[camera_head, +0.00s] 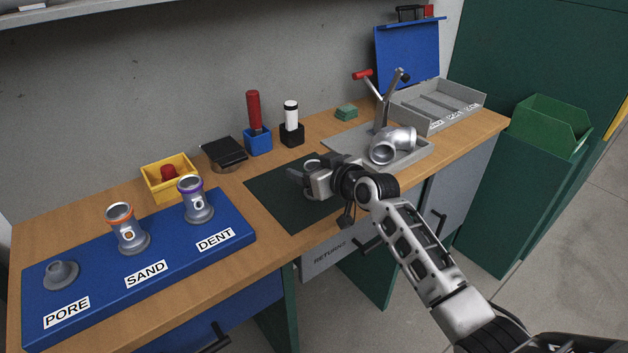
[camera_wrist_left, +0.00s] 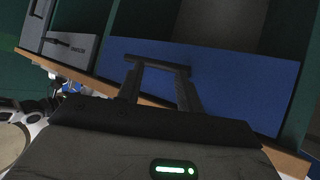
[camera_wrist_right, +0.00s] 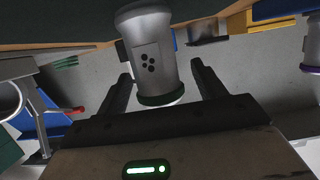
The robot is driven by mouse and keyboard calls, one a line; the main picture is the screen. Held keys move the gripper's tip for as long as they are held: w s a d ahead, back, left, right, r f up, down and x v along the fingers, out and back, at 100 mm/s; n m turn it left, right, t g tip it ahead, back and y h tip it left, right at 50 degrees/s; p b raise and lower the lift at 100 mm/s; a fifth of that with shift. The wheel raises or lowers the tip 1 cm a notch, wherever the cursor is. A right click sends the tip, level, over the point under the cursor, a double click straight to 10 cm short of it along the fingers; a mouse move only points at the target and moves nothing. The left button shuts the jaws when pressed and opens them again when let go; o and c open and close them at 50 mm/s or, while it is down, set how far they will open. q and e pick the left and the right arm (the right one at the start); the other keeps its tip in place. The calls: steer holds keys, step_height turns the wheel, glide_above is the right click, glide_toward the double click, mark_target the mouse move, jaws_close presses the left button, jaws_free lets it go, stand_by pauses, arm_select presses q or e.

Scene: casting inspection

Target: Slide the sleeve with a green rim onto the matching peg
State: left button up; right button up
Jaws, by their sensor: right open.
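The sleeve with the green rim (camera_wrist_right: 150,55) is grey with a cluster of dark dots. It stands between the spread fingers of my right gripper (camera_wrist_right: 163,90), its rim towards the wrist. In the head view my right gripper (camera_head: 300,180) is open over the dark mat and largely hides the sleeve (camera_head: 312,163). The blue board (camera_head: 190,252) holds a bare grey peg (camera_head: 61,273) at PORE. An orange-rimmed sleeve (camera_head: 127,232) is on SAND and a purple-rimmed one (camera_head: 194,202) on DENT. My left gripper (camera_wrist_left: 158,85) has its fingers apart, before a blue drawer front.
A yellow bin (camera_head: 157,184) stands behind the board. A grey tray with a pipe elbow (camera_head: 392,146) lies right of the dark mat (camera_head: 275,200).

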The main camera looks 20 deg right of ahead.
steer(key=shift+w+a+f, duration=0.1)
steer(key=shift+w+a, duration=0.1)
steer(key=shift+w, duration=0.25)
steer(key=c, duration=1.3)
